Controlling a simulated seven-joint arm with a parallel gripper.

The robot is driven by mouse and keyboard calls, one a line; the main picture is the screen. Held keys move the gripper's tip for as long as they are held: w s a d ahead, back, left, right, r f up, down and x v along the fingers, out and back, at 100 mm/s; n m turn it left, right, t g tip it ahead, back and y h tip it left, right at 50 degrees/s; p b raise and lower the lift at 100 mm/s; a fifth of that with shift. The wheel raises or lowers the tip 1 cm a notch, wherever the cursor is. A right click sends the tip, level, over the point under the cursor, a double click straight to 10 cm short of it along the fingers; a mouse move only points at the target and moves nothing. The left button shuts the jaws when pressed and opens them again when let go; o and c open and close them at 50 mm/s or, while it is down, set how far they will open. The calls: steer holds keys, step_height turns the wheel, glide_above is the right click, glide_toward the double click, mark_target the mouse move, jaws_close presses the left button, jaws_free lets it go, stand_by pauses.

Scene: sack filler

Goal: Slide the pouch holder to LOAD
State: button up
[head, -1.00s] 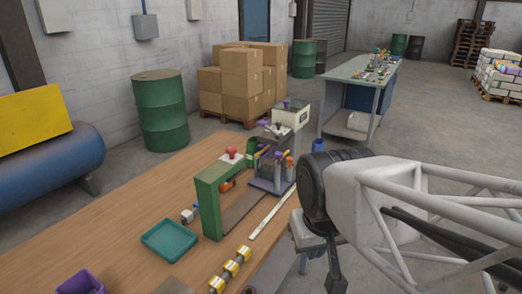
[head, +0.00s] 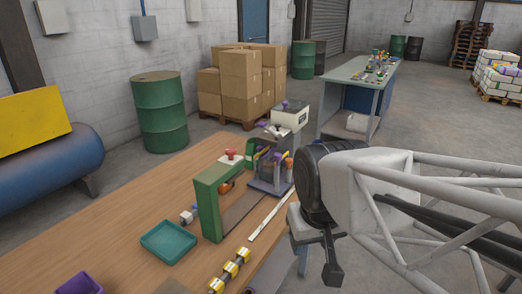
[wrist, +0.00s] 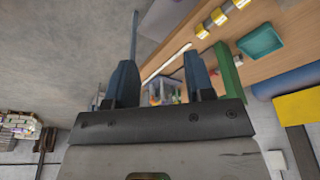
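The sack filler stands on the wooden bench, with a green frame (head: 208,202) in front and a grey stand (head: 268,176) carrying purple and orange parts behind it. A dark flat strip (head: 240,212) runs along the bench between them. I cannot make out which part is the pouch holder, and no LOAD mark is legible. My gripper (head: 328,262) hangs right of the bench edge, apart from the filler. In the wrist view my gripper (wrist: 160,75) has its two fingers spread, with nothing held; the green frame (wrist: 227,70) shows beyond the right finger.
A teal tray (head: 168,242), a purple bin (head: 78,283) and several yellow-and-silver cylinders (head: 230,268) are on the bench. A white strip (head: 270,217) lies near its right edge. A grey workbench (head: 362,72), boxes (head: 240,82) and green drums stand behind.

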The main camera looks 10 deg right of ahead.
steer(key=shift+o, duration=0.5)
steer(key=w+d+r, duration=0.1)
steer(key=w+r, duration=0.3)
steer(key=w, duration=0.8)
steer(key=shift+g, duration=0.4)
steer(key=g, duration=0.2)
glide_above(278, 154)
steer(key=shift+m, duration=0.4)
steer(key=f, duration=0.4)
steer(key=shift+s+f, duration=0.2)
steer(key=shift+f, duration=0.1)
steer(key=shift+w+f, duration=0.1)
steer(key=shift+w, duration=0.2)
steer(key=shift+f, duration=0.15)
steer(key=shift+f, duration=3.8)
steer(key=shift+s, duration=0.1)
jaws_close()
